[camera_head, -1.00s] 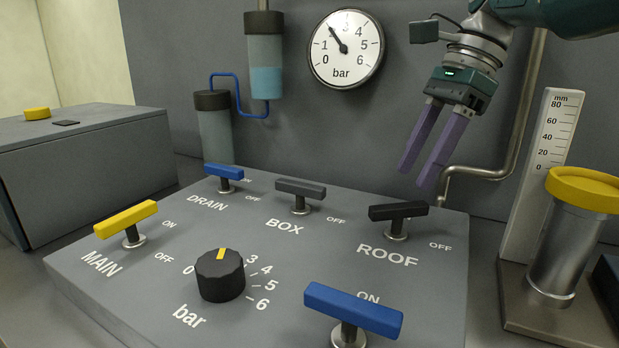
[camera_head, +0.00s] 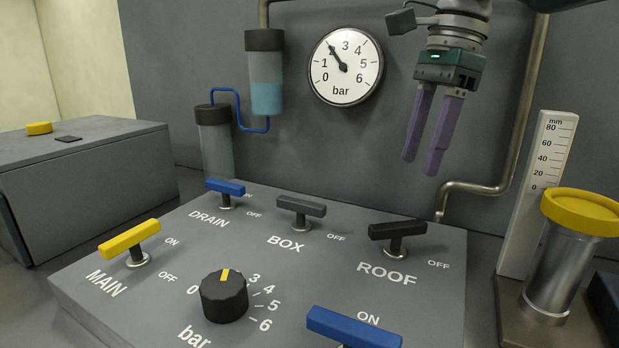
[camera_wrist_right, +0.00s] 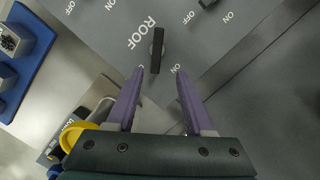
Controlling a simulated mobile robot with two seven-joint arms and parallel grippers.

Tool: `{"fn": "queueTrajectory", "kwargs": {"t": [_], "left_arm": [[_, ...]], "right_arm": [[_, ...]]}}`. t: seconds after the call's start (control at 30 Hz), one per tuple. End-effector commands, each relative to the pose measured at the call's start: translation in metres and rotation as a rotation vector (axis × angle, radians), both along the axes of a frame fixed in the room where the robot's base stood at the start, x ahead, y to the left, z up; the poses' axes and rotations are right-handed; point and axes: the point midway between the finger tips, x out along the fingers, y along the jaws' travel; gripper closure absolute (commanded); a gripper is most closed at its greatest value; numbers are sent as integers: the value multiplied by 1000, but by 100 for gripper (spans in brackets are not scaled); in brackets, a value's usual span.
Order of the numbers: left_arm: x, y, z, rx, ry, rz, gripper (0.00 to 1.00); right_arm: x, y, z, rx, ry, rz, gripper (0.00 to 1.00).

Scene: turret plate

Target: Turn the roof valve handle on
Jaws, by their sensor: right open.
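The black ROOF valve handle (camera_head: 397,230) sits on a short post at the right of the grey panel (camera_head: 330,250) in the head view. It lies crosswise, with its right end toward the OFF label. My right gripper (camera_head: 421,168) hangs above and behind the handle, fingers pointing down, open and empty. My left gripper is in neither view.
Other handles stand on the panel: yellow MAIN (camera_head: 129,238), blue DRAIN (camera_head: 225,188), grey BOX (camera_head: 301,206), and a blue one (camera_head: 353,327) in front. A black knob (camera_head: 224,296) is mid-panel. A yellow-capped cylinder (camera_head: 556,270) and scale (camera_head: 535,190) stand right.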

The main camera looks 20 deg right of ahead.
Motion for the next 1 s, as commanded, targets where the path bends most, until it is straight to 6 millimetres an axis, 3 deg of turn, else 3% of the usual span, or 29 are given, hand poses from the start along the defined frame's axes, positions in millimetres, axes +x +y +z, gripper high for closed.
{"fn": "queueTrajectory", "kwargs": {"t": [0.13,0.33,0.8,1.0], "left_arm": [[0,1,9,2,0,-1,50],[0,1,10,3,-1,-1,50],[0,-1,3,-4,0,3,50],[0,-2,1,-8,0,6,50]], "right_arm": [[0,16,6,-131,24,-6,48],[-4,21,-1,-189,41,-24,48],[-4,19,-81,-187,40,-25,48],[-4,20,-93,-187,38,-24,48]]}}
